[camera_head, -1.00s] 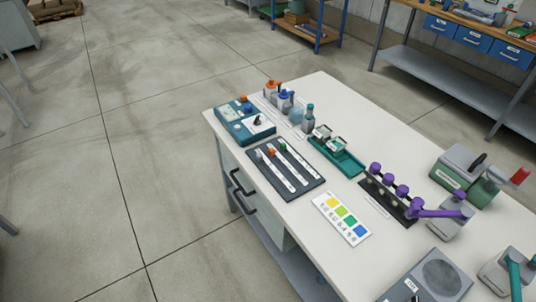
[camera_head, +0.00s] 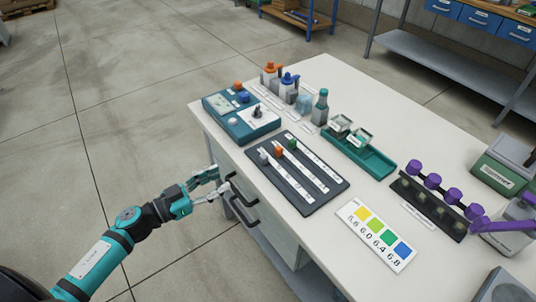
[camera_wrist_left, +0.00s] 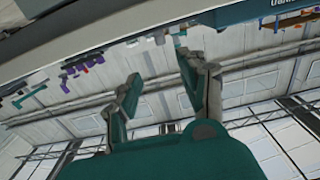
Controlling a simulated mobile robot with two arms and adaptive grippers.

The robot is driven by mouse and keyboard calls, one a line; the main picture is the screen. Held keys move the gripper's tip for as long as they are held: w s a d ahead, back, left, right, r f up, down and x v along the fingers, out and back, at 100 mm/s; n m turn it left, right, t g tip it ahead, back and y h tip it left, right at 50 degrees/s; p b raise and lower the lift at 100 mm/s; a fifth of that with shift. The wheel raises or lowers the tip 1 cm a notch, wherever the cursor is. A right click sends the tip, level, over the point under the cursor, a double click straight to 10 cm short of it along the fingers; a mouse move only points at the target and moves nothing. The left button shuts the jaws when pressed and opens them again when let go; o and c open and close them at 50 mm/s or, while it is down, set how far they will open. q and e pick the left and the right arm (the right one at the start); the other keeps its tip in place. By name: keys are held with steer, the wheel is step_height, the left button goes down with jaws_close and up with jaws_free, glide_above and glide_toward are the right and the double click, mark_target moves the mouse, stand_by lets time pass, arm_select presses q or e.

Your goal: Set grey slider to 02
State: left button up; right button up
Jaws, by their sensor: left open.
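The slider panel (camera_head: 330,190) is a dark plate with three white scale tracks on the bench. The grey slider knob (camera_head: 264,158) sits near the upper-left end of the leftmost track. An orange knob (camera_head: 279,150) and a green knob (camera_head: 293,144) sit near the same end of the other two tracks. My left gripper (camera_head: 222,182) is open and empty beside the bench's left side, near the drawer handles and apart from the panel. Its two spread fingers (camera_wrist_left: 158,90) show in the left wrist view with nothing between them. My right gripper is not in view.
Drawer handles (camera_head: 243,210) stick out of the bench side close to my left gripper. A teal control box (camera_head: 240,117) stands behind the panel. A colour chart (camera_head: 376,239) lies to its right, and a green tray (camera_head: 362,157) with small containers is beyond. Purple-knobbed valves (camera_head: 433,181) stand farther right.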

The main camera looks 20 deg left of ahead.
mark_target(261, 157)
arm_select(q)
steer(key=x, duration=1.5)
steer(key=shift+w, duration=0.15)
jaws_close()
